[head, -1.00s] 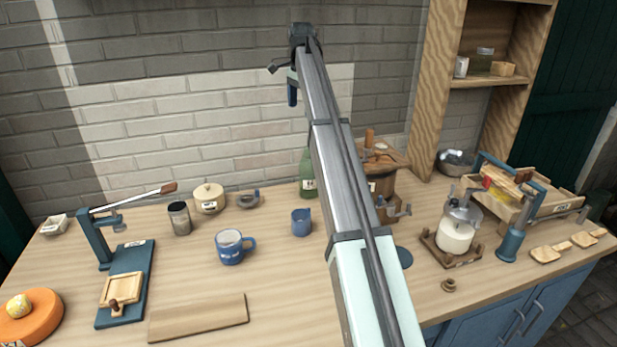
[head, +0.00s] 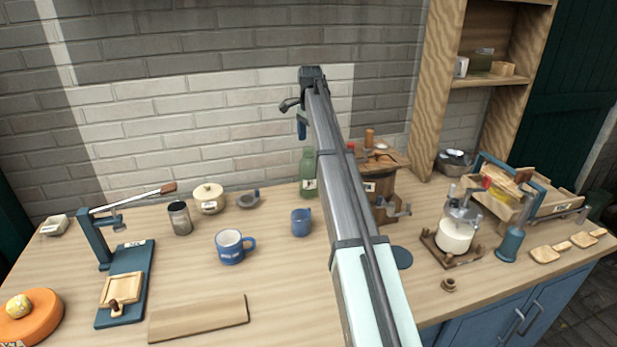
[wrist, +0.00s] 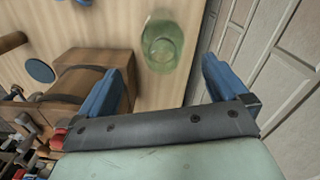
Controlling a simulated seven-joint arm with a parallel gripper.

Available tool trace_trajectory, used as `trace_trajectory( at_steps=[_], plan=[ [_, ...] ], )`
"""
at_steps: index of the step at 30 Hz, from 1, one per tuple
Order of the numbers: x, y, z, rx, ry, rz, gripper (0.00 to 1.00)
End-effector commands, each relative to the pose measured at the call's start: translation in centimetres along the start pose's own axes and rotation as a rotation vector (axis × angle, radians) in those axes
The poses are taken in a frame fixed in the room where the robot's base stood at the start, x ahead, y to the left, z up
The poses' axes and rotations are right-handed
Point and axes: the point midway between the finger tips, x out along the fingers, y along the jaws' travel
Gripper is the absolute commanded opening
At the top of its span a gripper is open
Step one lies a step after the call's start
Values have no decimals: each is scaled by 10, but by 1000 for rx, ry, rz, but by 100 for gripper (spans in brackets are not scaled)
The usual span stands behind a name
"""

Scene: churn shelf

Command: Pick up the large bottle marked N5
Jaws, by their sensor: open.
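A green glass bottle (head: 308,172) stands upright at the back of the counter near the brick wall, left of the wooden grinder box. It has a pale label whose marking is too small to read. In the wrist view the same green bottle (wrist: 163,46) shows from above, beyond the fingers and nearer the middle of the gap. My gripper (wrist: 160,85) is open, with two blue fingers apart and nothing between them. In the head view my gripper (head: 302,124) hangs above the bottle, a clear gap over its top. My arm hides part of the grinder and what lies behind it.
The wooden grinder box (head: 380,185) stands close right of the bottle. Something red (head: 351,148) shows beside it, partly hidden. A small blue cup (head: 301,222) stands in front of the bottle, and a blue mug (head: 231,246) is further left. The brick wall is close behind.

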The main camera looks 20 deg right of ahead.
Motion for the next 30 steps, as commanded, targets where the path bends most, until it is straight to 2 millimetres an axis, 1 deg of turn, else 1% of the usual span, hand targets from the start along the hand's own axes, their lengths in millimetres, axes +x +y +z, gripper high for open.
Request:
trace_trajectory(
  at_steps=[1,3,8,11,18,21,28,30],
  plan=[
    [7,1,0,0,0,0,100],
    [13,0,0,0,0,0,100],
    [19,-1,1,0,0,0,100],
    [27,-1,2,0,0,0,100],
    [58,-3,4,1,0,1,100],
    [66,-4,4,0,0,-1,100],
    [67,-4,3,0,0,-1,100],
    [67,-4,3,0,0,-1,94]
  ],
)
